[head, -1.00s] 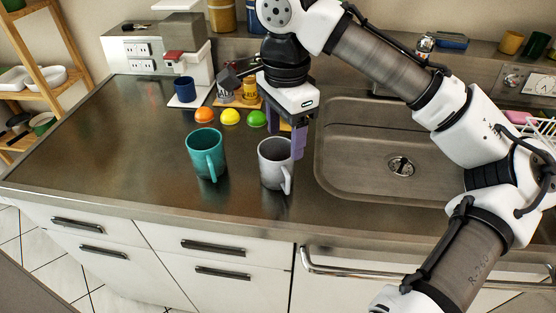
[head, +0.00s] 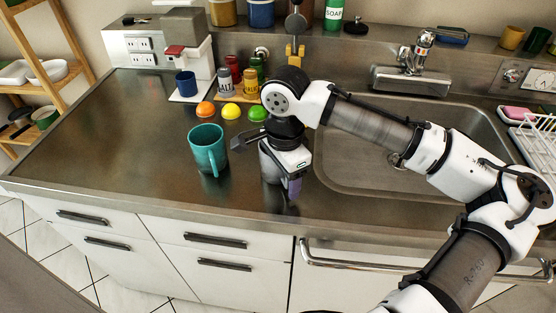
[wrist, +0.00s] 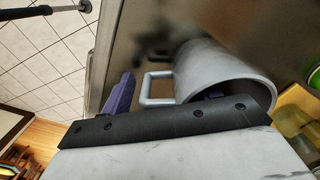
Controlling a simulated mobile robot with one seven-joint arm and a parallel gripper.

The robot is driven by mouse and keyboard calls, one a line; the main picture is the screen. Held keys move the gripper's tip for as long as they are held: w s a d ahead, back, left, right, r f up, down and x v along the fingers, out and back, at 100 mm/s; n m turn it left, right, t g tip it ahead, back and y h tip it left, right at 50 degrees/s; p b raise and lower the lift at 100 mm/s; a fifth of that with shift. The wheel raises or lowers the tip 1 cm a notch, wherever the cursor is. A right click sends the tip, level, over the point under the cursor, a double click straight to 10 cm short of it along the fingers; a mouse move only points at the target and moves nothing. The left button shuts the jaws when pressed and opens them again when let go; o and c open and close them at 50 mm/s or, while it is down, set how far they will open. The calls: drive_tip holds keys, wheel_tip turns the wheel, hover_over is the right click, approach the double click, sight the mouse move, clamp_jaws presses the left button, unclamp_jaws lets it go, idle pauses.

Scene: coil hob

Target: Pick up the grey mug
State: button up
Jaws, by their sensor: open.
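The grey mug (head: 268,166) stands on the steel counter, mostly hidden behind my gripper (head: 284,183) in the head view. In the wrist view the mug (wrist: 215,70) shows its open rim, with its square handle (wrist: 157,88) pointing left. My gripper (wrist: 168,95) is open and low over the mug. One purple finger is outside, beyond the handle; a bit of the other shows at the mug's mouth, seemingly inside it. The handle and nearby wall appear to lie between the fingers. I cannot tell whether either finger touches the mug.
A teal mug (head: 208,150) stands just left of the grey mug. Orange, yellow and green halves (head: 231,111) lie behind. The sink (head: 345,180) is to the right. A coffee machine (head: 187,50) with a blue cup (head: 186,83) stands at the back. The left counter is clear.

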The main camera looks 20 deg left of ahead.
clamp_jaws()
idle(0.4)
drive_tip(key=shift+r, duration=0.2)
